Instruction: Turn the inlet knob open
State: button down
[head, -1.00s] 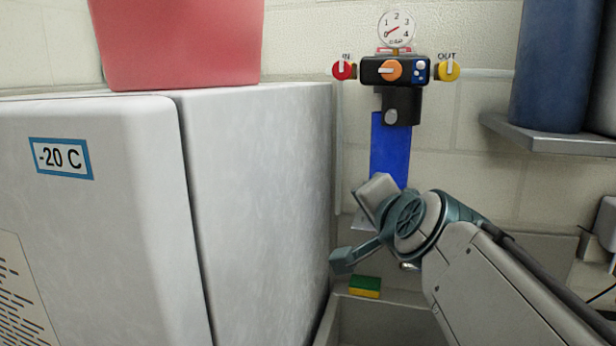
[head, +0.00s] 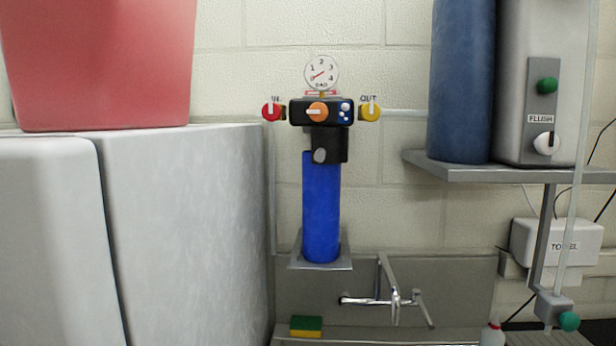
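The inlet knob (head: 271,111) is red with a white bar standing upright, under the "IN" label at the left end of the black filter head (head: 334,144). An orange knob (head: 318,112) with a white bar lying flat sits in the middle. A yellow outlet knob (head: 370,110) with an upright white bar is at the right, under "OUT". A round gauge (head: 321,73) stands on top, its red needle toward the low end. The blue filter canister (head: 321,210) hangs below. My gripper is not in the head view.
A white freezer (head: 185,230) fills the left, with a red bin (head: 100,60) on top. A shelf (head: 460,172) with a blue cylinder (head: 461,80) juts out at right. A tap (head: 394,299) and sponge (head: 306,326) are below. The space before the knobs looks clear.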

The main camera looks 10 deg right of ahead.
aim_at(271, 112)
jog(key=z, duration=1.3)
jog(key=k, duration=0.8)
jog(key=u, duration=1.1)
